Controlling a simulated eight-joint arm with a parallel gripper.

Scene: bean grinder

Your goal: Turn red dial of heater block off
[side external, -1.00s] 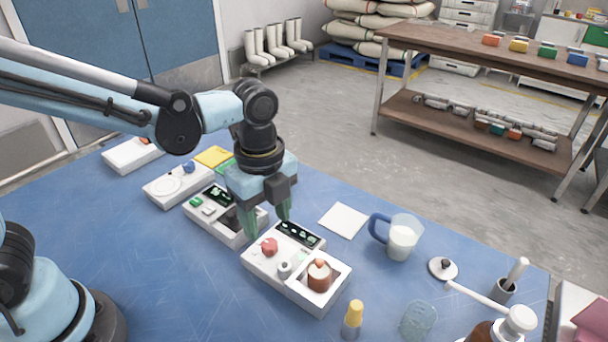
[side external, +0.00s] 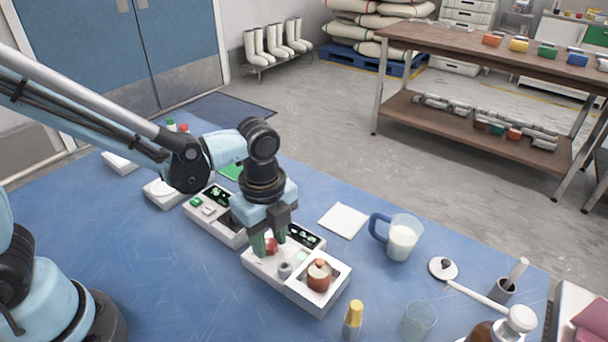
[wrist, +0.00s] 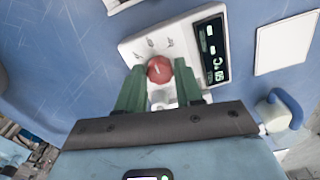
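The heater block (side external: 262,268) is a white unit on the blue table. Its red dial (side external: 271,247) sits at its left end, also seen in the wrist view (wrist: 159,69), with a pale pointer line and small icons above it. My gripper (side external: 269,245) points down over the dial. In the wrist view its green fingers (wrist: 159,78) stand on either side of the dial, which fills the gap between them. The dark display (wrist: 213,50) with green readouts lies right of the dial.
A brown container (side external: 319,276) sits in the block's right bay, with a small grey knob (side external: 285,269) beside it. Another white device (side external: 215,225) stands close to the left. A white pad (side external: 344,220), a jug (side external: 400,240) and a yellow-capped bottle (side external: 353,318) stand to the right.

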